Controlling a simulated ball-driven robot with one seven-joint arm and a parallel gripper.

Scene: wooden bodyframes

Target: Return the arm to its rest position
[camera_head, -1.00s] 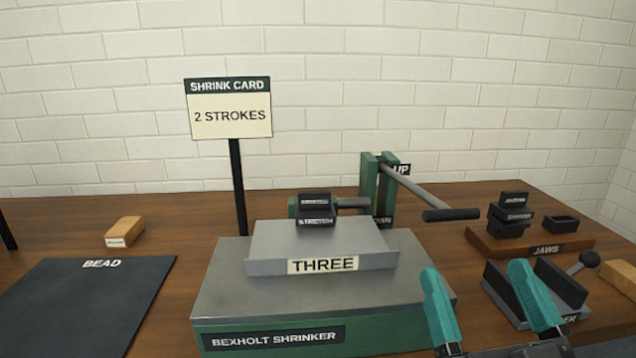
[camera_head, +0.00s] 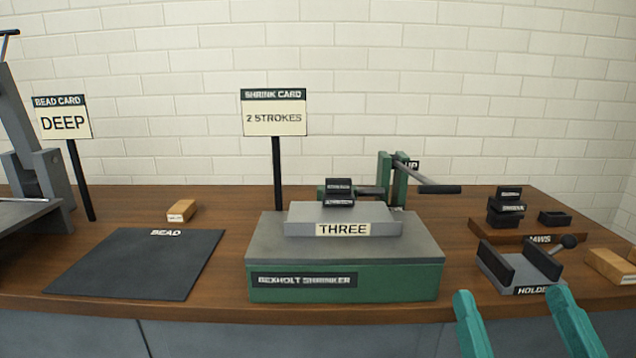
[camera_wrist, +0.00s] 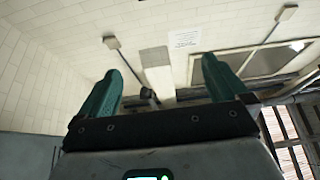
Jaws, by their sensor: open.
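My gripper (camera_head: 520,325) shows its two teal fingers at the lower right of the head view, spread apart with nothing between them. It stands in front of the bench edge, below the holder (camera_head: 520,270). In the wrist view my gripper (camera_wrist: 165,95) is also open and empty, against a white wall, a post and a window-like frame. The green Bexholt shrinker (camera_head: 345,280) sits on the bench with a grey plate labelled THREE (camera_head: 343,229) on it. Dark jaw blocks (camera_head: 339,193) are above that plate.
The wooden bench (camera_head: 225,290) spans the view. A bead mat (camera_head: 140,265) and a wooden block (camera_head: 181,210) are left. The shrink card (camera_head: 275,118) reads 2 STROKES; the bead card (camera_head: 63,123) reads DEEP. The jaws rack (camera_head: 525,233) and another wooden block (camera_head: 610,264) are right.

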